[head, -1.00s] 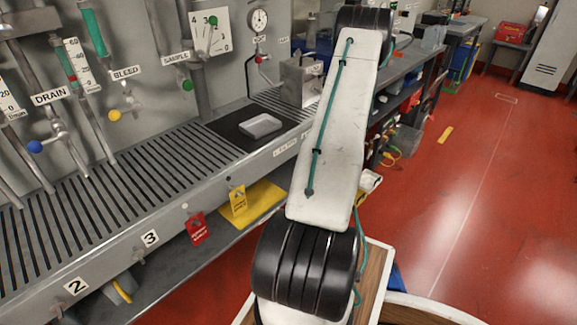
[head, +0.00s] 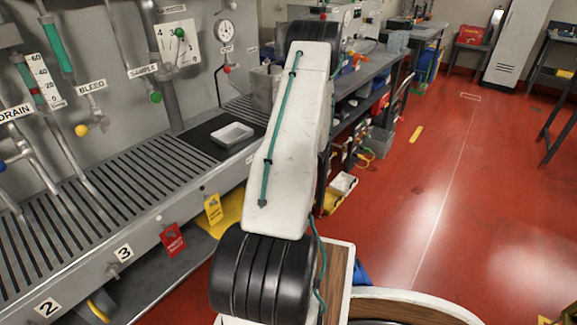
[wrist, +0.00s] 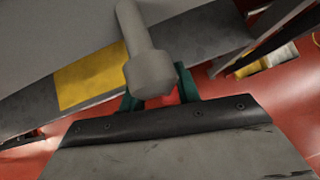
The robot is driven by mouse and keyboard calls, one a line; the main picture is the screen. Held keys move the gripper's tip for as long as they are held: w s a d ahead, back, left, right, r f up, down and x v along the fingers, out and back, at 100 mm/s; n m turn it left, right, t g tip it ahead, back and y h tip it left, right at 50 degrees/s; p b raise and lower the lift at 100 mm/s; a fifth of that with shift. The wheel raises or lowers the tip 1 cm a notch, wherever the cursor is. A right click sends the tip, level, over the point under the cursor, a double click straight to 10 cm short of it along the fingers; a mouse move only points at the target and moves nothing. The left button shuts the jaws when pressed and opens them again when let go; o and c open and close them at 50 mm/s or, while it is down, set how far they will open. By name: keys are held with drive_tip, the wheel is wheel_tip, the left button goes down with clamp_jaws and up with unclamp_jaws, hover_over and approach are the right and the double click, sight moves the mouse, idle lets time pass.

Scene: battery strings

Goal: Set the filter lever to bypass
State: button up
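No lever with a readable filter or bypass label shows. A green-knobbed pointer (head: 179,33) stands on a white numbered plate (head: 190,50) on the grey wall panel; its label is too small to read. My arm crosses the middle of the head view, and my gripper is hidden there behind it. In the wrist view my gripper (wrist: 158,95) shows two teal fingers standing apart, with red floor between them. A grey rod with a faceted end (wrist: 150,75) shows in front of the fingers; I cannot tell whether they touch it.
Left are a yellow bleed knob (head: 81,130), a green sample knob (head: 156,97) and a slotted bench (head: 100,180). A white tray (head: 232,136) sits on a dark mat. Red (head: 172,239) and yellow (head: 213,209) tags hang from the bench edge.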

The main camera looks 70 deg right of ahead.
drive_tip(key=shift+s, duration=0.15)
drive_tip(key=shift+s+r, duration=0.2)
drive_tip(key=shift+r, duration=0.05)
drive_tip(key=v, duration=0.7)
drive_tip(key=shift+a, duration=0.1)
idle(0.3)
